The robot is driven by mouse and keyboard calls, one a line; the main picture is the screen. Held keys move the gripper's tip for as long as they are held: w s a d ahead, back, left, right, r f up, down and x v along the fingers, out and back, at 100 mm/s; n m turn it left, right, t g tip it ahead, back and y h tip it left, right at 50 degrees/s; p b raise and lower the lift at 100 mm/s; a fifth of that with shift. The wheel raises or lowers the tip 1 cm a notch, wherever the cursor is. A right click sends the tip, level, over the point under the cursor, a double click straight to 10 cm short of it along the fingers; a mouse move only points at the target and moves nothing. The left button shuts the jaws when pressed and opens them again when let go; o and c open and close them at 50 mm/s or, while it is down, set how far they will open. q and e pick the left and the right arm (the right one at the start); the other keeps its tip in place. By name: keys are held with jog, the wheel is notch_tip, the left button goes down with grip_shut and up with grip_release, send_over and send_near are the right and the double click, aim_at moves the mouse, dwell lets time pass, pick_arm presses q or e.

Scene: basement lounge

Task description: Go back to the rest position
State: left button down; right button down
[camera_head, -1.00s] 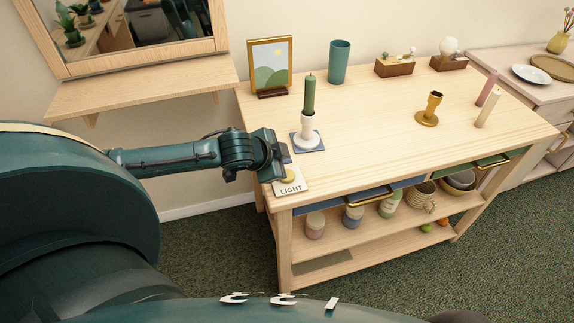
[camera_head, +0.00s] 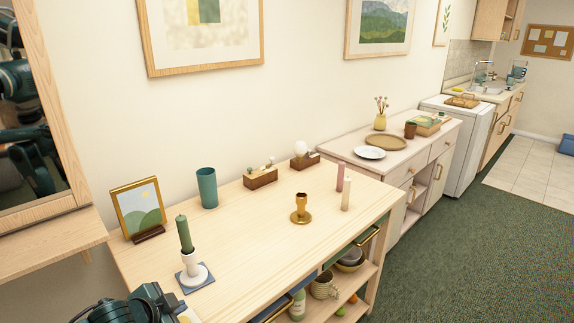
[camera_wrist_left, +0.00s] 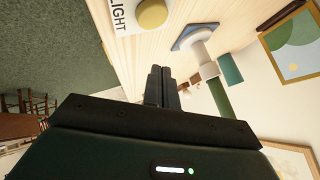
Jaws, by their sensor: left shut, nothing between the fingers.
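My left gripper (camera_head: 158,304) is at the bottom left of the head view, at the near left corner of the wooden table (camera_head: 250,240), partly cut off by the frame edge. In the left wrist view its two fingers (camera_wrist_left: 161,75) are together with nothing between them. A white card marked LIGHT with a round yellow button (camera_wrist_left: 152,13) is near the fingertips, apart from them. My right gripper is not in view.
A green candle (camera_head: 184,233) stands in a white holder on a blue coaster, close to the left gripper. A picture frame (camera_head: 137,207), teal cup (camera_head: 207,188) and brass holder (camera_head: 300,208) stand on the table. Its middle is clear.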

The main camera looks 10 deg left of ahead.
pick_arm(q)
jog(key=s+d+f+n+h, duration=0.1)
jog(key=s+d+f+h, duration=0.1)
jog(key=s+d+f, duration=0.3)
jog(key=s+d+f+n+h, duration=0.1)
jog(key=s+d+f, duration=0.15)
jog(key=d, duration=0.35)
jog(key=s+d+f+n+y, duration=0.1)
jog(key=s+f+n, duration=0.4)
jog(key=s, duration=0.5)
jog(key=shift+s+d+t+y, duration=0.3)
jog(key=shift+s+d+t, duration=0.1)
jog(key=shift+d, duration=0.25)
